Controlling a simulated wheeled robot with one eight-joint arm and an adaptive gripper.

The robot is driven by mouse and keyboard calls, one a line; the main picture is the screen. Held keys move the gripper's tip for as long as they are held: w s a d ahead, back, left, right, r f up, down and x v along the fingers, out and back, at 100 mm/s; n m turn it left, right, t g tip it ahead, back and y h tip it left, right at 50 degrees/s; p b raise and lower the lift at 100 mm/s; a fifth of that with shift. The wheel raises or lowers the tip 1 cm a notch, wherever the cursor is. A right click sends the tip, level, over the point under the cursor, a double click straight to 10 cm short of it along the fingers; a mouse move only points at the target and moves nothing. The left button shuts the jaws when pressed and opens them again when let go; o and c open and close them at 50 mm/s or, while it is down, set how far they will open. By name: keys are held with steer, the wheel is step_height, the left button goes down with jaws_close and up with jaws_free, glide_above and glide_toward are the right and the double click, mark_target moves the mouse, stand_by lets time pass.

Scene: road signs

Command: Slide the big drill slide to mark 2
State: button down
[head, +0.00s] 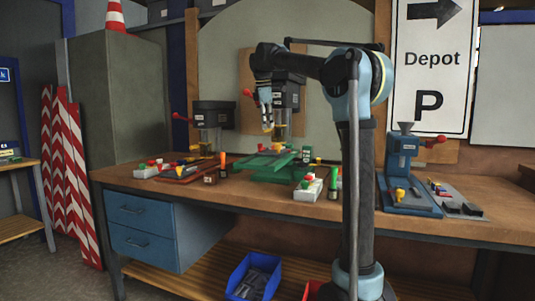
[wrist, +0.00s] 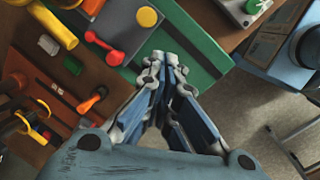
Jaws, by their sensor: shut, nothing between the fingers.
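A green drill base with a flat green slide plate (head: 262,161) stands at the middle of the bench. In the wrist view a long green plate (wrist: 205,58) runs diagonally below my gripper, with a red knobbed handle (wrist: 105,42) to its left. I cannot read any mark numbers, so I cannot tell which mark the slide is at. My gripper (head: 267,128) is shut and empty, pointing down above the green base in front of the middle drill's dark head (head: 289,96). In the wrist view its fingertips (wrist: 166,62) overlap the plate; contact is not clear.
A drill with a red-brown base (head: 190,172) stands to the left and a blue press (head: 403,160) to the right. Pale control boxes with coloured buttons (head: 308,190) sit near the bench's front edge.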

mark_target(272, 153)
steer(key=s+a+f+n+t, duration=0.25)
steer(key=s+n, duration=0.35)
steer(key=n, duration=0.7)
steer(key=shift+g, duration=0.25)
steer(key=x, duration=1)
steer(key=shift+w, duration=0.1)
steer(key=w, duration=0.2)
steer(key=d, duration=0.1)
steer(key=shift+w+d+f, duration=0.1)
steer(key=shift+w+f, duration=0.15)
steer(key=shift+w, duration=0.15)
steer(key=shift+w+d, duration=0.15)
steer(key=shift+w, duration=0.4)
steer(key=shift+w+d, duration=0.3)
steer(key=shift+w, duration=0.5)
steer(key=shift+w+d, duration=0.3)
steer(key=shift+w, duration=0.55)
steer(key=shift+w+d, duration=0.3)
steer(key=shift+w, duration=0.5)
